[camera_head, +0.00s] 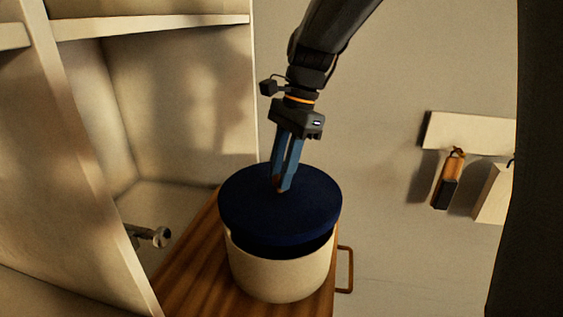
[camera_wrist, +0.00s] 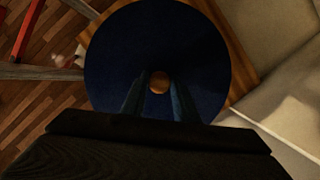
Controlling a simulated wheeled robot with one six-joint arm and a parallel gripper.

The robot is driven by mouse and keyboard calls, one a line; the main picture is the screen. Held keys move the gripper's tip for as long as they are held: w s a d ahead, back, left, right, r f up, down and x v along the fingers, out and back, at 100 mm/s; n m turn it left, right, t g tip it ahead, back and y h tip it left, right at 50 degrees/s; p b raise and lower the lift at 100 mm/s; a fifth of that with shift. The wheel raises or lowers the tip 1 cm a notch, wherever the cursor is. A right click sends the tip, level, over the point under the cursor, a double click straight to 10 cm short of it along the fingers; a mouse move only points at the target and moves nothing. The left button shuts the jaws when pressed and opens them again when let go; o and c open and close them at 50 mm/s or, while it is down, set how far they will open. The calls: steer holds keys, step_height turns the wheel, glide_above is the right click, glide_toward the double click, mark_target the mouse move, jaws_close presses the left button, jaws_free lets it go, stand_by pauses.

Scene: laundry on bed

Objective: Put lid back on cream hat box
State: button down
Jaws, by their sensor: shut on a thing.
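The cream hat box (camera_head: 278,272) stands upright on a wooden surface in the head view. The round dark blue lid (camera_head: 315,207) is above the box's opening, and a dark gap shows under its front edge. Whether the lid touches the rim at the back is hidden. My gripper (camera_head: 281,187) comes down from above and is shut on the lid's small knob at its middle. In the wrist view the lid (camera_wrist: 157,45) fills the centre, with the brown round knob (camera_wrist: 159,83) between the fingers. The box is hidden beneath the lid there.
The wooden top (camera_head: 200,262) is narrow, with a brown handle (camera_head: 345,270) at its right. A cream shelf unit (camera_head: 180,90) rises close on the left. A wall rack (camera_head: 468,133) with hanging items is at the right.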

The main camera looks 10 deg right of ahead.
steer(key=shift+f+b, duration=0.4)
steer(key=shift+f, duration=1.55)
steer(key=shift+p, duration=0.4)
steer(key=shift+f, duration=0.2)
stand_by(0.9)
steer(key=c, duration=0.8)
jaws_free()
steer(key=shift+r, duration=3.5)
